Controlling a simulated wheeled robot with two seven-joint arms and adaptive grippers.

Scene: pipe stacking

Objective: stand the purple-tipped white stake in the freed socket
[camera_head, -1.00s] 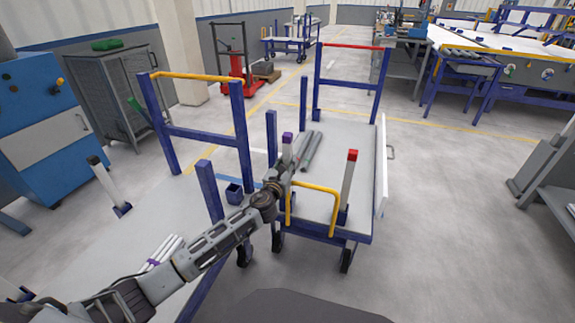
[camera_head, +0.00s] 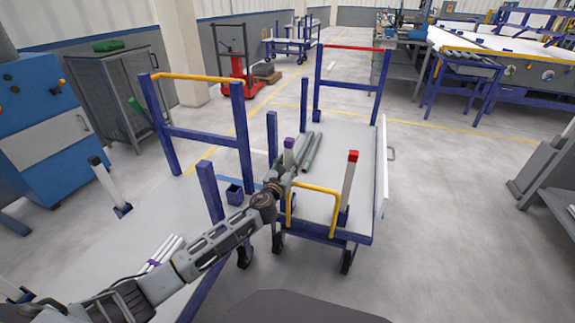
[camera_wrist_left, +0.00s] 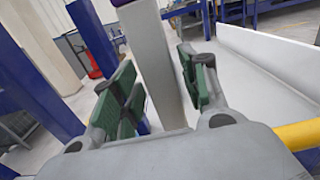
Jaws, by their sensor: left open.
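The white stake with a purple tip (camera_head: 289,156) stands near the middle of the cart's near half. Its lower part is hidden behind my left gripper (camera_head: 287,183) in the head view. In the left wrist view the stake (camera_wrist_left: 157,62) passes between the green-padded fingers of the left gripper (camera_wrist_left: 160,90), which is open around it. I cannot tell whether either pad touches it. A small empty blue socket (camera_head: 234,194) sits left of the stake. My right gripper is not in view.
The flat cart (camera_head: 345,135) has blue posts, yellow and red end bars and a low yellow rail (camera_head: 316,190). Grey pipes (camera_head: 311,153) lie behind the stake. A red-tipped white stake (camera_head: 347,183) stands right; a black-tipped one (camera_head: 105,183) stands left.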

